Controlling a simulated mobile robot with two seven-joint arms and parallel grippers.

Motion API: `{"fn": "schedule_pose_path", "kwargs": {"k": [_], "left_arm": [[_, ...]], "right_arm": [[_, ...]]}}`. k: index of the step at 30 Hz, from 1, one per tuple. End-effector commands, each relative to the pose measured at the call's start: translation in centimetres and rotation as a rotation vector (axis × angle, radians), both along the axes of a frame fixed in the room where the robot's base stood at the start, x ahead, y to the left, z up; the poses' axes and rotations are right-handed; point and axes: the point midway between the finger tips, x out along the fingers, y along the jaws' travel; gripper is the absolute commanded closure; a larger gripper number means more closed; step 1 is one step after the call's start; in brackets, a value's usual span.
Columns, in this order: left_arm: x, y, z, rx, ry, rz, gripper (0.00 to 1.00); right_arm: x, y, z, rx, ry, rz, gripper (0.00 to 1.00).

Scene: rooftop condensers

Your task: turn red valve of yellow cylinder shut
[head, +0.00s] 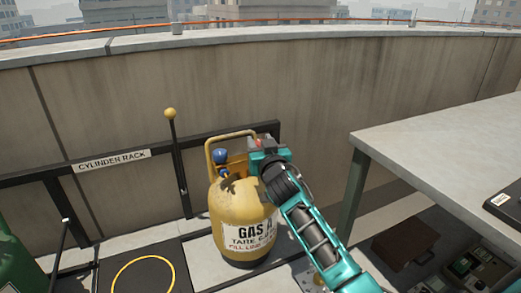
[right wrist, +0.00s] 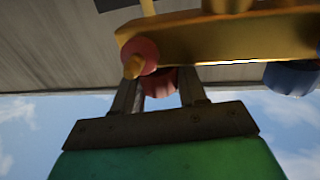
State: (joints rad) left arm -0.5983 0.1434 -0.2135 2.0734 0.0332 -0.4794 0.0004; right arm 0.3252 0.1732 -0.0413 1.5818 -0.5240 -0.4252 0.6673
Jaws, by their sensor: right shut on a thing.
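The yellow cylinder (head: 228,205), marked "GAS A", stands upright by the wall. My right gripper (head: 258,144) is at the top of it, on the right side of its yellow collar. A bit of the red valve (head: 259,141) shows at the gripper; the rest is hidden. In the right wrist view my right gripper (right wrist: 160,88) has its two fingers on either side of a red knob (right wrist: 160,81), shut on it. A red disc with a yellow stub (right wrist: 138,57) shows just beside that knob. My left gripper is not in view.
Blue knobs (head: 220,156) sit left of the gripper on the same cylinder. The cylinder rack bar (head: 75,174) runs along the wall behind. A grey table (head: 440,150) stands close on the right. A green cylinder (head: 17,250) is at far left.

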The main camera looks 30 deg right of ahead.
Motion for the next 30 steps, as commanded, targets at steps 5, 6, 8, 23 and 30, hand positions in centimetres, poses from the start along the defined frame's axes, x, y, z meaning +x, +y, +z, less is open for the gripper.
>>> {"fn": "schedule_pose_path", "kwargs": {"k": [5, 6, 8, 23, 30], "left_arm": [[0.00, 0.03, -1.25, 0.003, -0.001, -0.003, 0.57], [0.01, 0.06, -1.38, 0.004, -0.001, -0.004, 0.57], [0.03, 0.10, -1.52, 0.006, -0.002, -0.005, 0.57], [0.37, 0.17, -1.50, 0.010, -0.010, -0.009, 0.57], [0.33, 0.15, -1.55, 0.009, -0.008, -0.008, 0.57]], "right_arm": [[0.00, 0.04, -0.28, 0.002, 0.000, -0.060, 0.89], [0.00, 0.03, -0.24, 0.000, 0.000, -0.069, 0.89], [0.00, 0.01, -0.19, 0.000, 0.001, -0.080, 0.89], [0.01, -0.05, 0.03, -0.002, 0.001, -0.097, 0.89], [0.02, -0.04, 0.05, -0.001, -0.001, -0.096, 0.37]]}}
